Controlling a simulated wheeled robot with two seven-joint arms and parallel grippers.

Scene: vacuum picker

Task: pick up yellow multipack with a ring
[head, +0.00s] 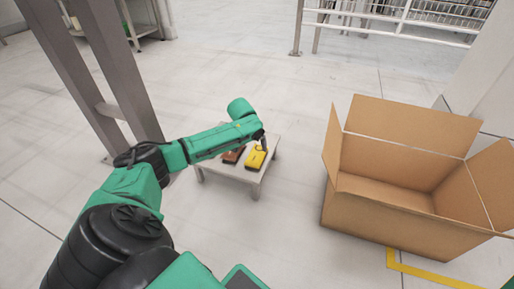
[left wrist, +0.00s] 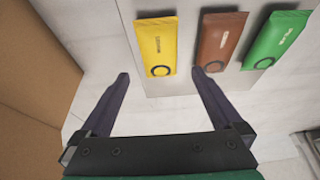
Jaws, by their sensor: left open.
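The yellow multipack (head: 256,157) lies on a small low table (head: 243,176) in the head view. In the left wrist view the yellow multipack (left wrist: 157,46) lies at the table's edge, with a dark ring (left wrist: 160,71) at its near end. My left gripper (left wrist: 160,75) is open, its two fingers apart on either side of the ring end in the picture, with nothing between them gripped. In the head view my left gripper (head: 263,143) is small and partly hidden by the wrist, just above the yellow pack. My right gripper is not in view.
A brown pack (left wrist: 220,40) and a green pack (left wrist: 276,40) lie beside the yellow one. A large open cardboard box (head: 400,205) stands on the floor to the right. Grey metal posts (head: 105,70) rise at the left. Floor between table and box is clear.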

